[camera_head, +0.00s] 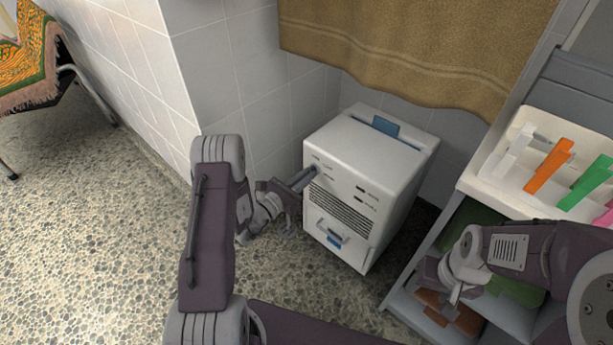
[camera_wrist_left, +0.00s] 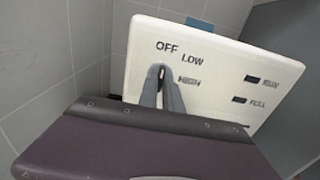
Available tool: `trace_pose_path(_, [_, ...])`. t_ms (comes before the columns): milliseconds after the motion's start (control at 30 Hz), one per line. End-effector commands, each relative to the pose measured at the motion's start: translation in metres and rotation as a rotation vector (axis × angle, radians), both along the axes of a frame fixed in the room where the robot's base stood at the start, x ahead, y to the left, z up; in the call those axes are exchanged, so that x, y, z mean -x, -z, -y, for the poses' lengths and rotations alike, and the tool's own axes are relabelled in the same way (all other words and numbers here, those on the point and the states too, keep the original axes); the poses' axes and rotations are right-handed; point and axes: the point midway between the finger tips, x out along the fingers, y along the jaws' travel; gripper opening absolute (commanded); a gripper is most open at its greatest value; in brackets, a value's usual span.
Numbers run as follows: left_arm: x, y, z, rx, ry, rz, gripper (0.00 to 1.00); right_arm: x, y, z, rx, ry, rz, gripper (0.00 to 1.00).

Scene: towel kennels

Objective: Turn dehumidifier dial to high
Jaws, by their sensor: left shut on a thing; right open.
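The white dehumidifier (camera_head: 345,165) stands on the pebbled floor against the tiled wall. Its front panel (camera_wrist_left: 215,60) fills much of the left wrist view, with OFF, LOW and HIGH labels around the dial. My left gripper (camera_head: 308,175) reaches the panel's upper left. In the left wrist view its fingers (camera_wrist_left: 163,78) are shut on the dial, which they mostly hide; I cannot tell which label the dial points to. My right gripper (camera_head: 450,290) is open, in front of the shelf at the lower right, away from the dehumidifier.
A brown towel (camera_head: 420,45) hangs above the dehumidifier. At the right, a shelf unit (camera_head: 455,225) holds a white tray (camera_head: 500,182) with coloured items. A metal-legged stand with a patterned cloth (camera_head: 35,60) is at the far left. The floor at left is clear.

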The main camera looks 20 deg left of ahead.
Motion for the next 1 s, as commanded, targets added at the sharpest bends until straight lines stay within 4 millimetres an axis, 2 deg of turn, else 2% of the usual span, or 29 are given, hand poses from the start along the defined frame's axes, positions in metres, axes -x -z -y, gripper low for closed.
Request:
trace_pose_path(367, [0.0,0.0,0.0,-0.142,0.0,0.064,0.0,0.0,-0.005,0.0,0.0,0.0,0.0,0.58])
trace_pose_path(1000, [0.001,0.001,0.0,-0.685,0.001,0.315,0.0,0.0,-0.016,0.0,0.0,0.0,0.0,0.58])
